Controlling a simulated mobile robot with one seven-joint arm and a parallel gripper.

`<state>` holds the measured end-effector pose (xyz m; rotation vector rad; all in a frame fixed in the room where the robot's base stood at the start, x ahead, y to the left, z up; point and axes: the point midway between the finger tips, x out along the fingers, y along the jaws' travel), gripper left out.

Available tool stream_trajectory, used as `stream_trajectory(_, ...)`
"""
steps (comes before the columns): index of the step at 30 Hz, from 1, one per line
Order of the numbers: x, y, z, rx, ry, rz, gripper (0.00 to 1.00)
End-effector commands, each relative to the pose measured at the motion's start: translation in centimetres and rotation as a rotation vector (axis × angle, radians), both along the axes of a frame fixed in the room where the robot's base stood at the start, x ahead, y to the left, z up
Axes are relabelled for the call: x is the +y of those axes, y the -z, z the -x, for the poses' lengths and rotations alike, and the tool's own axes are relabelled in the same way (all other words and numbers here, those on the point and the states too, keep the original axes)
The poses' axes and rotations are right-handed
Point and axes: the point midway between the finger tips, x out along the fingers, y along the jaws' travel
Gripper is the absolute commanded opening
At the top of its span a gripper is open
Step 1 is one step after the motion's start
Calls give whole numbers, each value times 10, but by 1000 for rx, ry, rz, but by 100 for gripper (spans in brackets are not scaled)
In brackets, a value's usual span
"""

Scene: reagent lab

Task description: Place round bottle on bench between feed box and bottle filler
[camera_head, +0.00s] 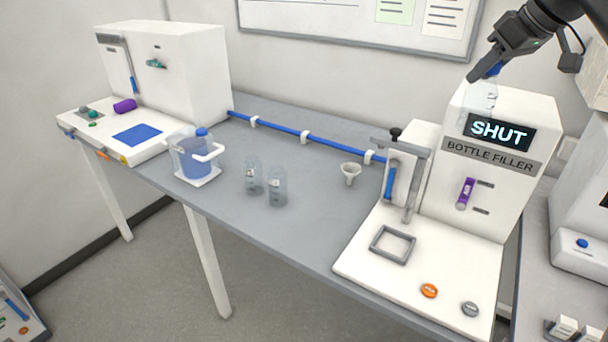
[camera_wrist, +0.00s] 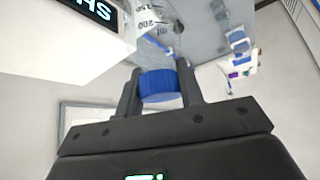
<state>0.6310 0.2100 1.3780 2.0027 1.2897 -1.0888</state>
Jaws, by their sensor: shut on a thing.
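My gripper (camera_head: 487,72) is high at the upper right, above the bottle filler (camera_head: 520,190), whose display reads SHUT. It is shut on the blue cap (camera_wrist: 160,86) of a clear bottle (camera_head: 482,97), seemingly the round bottle. In the wrist view the clear body (camera_wrist: 150,25) with volume marks lies beyond the cap. In the head view the bottle hangs below the fingers in front of the filler's top; its contents are hard to see. The white box (camera_head: 185,75) at the left end appears to be the feed box. The grey bench (camera_head: 300,215) runs between them.
On the bench between the boxes stand two clear bottles (camera_head: 253,178) (camera_head: 277,188), a clear jug with blue contents (camera_head: 195,160) and a small funnel (camera_head: 350,170). A blue tube (camera_head: 285,130) runs along the back. Bare bench lies right of the bottles.

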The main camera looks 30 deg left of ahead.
Motion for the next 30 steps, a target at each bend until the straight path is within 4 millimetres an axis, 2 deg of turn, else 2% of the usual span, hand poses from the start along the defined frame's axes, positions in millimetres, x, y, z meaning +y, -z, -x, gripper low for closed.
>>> stream_trajectory(1, 27, 10, 12, 3, -16, 2, 0)
stream_trajectory(6, 107, 46, 46, 3, -52, 3, 0)
stream_trajectory(8, 135, 63, 56, 4, -85, 1, 0)
stream_trajectory(15, 225, 140, 79, 6, -313, -1, 0)
stream_trajectory(19, 260, 173, 95, 4, -403, -2, 0)
stream_trajectory(24, 290, 206, 110, 4, -494, -2, 0)
stream_trajectory(30, 291, 227, 96, 1, -586, -5, 0)
